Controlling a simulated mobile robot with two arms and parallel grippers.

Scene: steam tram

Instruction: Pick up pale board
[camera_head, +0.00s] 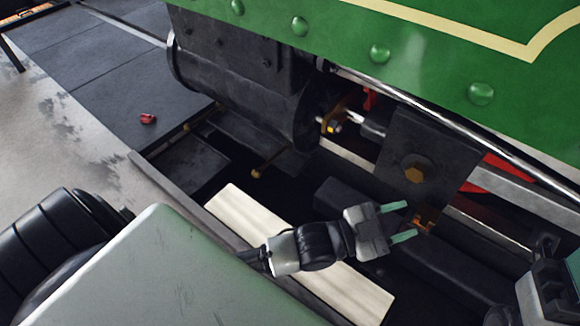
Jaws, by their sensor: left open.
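The pale board (240,217) is a long, cream-coloured plank lying in the dark gap beside the tram. It runs diagonally from the middle of the view down to the lower right. My left gripper (411,220) is open, with two green fingers apart and nothing between them. It is above and to the right of the board in the picture, pointing right towards the tram. My left wrist crosses in front of the board and hides its middle. Part of my right arm shows at the lower right edge, but its gripper fingers cannot be made out.
The green riveted tram side (420,50) overhangs the top right. A black cylinder (250,85), a dark plate with a brass bolt (415,172) and a dark beam (340,200) crowd the gap. A small red object (148,118) lies on dark paving at left.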

